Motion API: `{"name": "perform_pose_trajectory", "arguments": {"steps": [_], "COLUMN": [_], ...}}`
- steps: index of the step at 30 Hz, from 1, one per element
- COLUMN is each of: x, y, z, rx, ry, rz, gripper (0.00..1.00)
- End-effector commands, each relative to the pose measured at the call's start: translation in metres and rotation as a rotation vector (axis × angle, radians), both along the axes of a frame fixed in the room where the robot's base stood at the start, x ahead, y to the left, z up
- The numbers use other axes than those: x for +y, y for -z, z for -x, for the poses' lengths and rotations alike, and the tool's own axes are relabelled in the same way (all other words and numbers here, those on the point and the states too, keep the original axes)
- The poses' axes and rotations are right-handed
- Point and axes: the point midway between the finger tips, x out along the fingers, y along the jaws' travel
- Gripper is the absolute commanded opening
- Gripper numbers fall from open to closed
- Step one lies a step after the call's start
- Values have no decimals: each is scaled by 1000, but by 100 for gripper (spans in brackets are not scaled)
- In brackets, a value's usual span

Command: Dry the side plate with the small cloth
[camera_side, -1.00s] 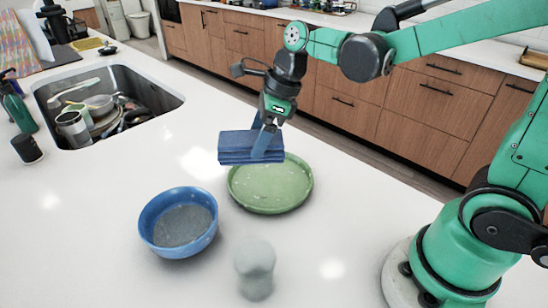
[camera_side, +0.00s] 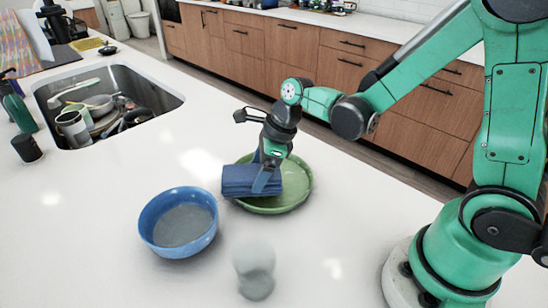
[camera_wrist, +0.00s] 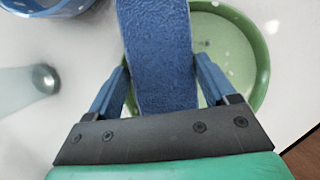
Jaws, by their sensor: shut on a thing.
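The side plate (camera_side: 298,188) is green with a raised rim and lies on the white counter. Small pale spots show on its surface in the wrist view (camera_wrist: 228,40). The small cloth (camera_side: 245,180) is a folded blue block. My gripper (camera_side: 268,178) is shut on the cloth and holds it over the left part of the plate. The cloth runs up between both fingers in the wrist view (camera_wrist: 160,55). It looks low at the plate, but I cannot tell whether it touches the surface. The cloth and gripper hide part of the plate.
A blue bowl (camera_side: 180,218) with a grey inside stands left of and nearer than the plate. A pale, rounded, blurred object (camera_side: 255,270) stands near the front. A sink (camera_side: 110,105) full of dishes is at the back left. The counter is clear between bowl and sink.

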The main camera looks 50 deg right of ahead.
Motion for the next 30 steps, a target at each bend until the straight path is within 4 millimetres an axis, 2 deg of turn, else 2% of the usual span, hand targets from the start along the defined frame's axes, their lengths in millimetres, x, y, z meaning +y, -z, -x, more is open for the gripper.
{"name": "perform_pose_trajectory", "arguments": {"steps": [30], "x": [-92], "y": [19], "z": [-1], "rx": [0], "ry": [3], "rz": [0], "gripper": [36]}}
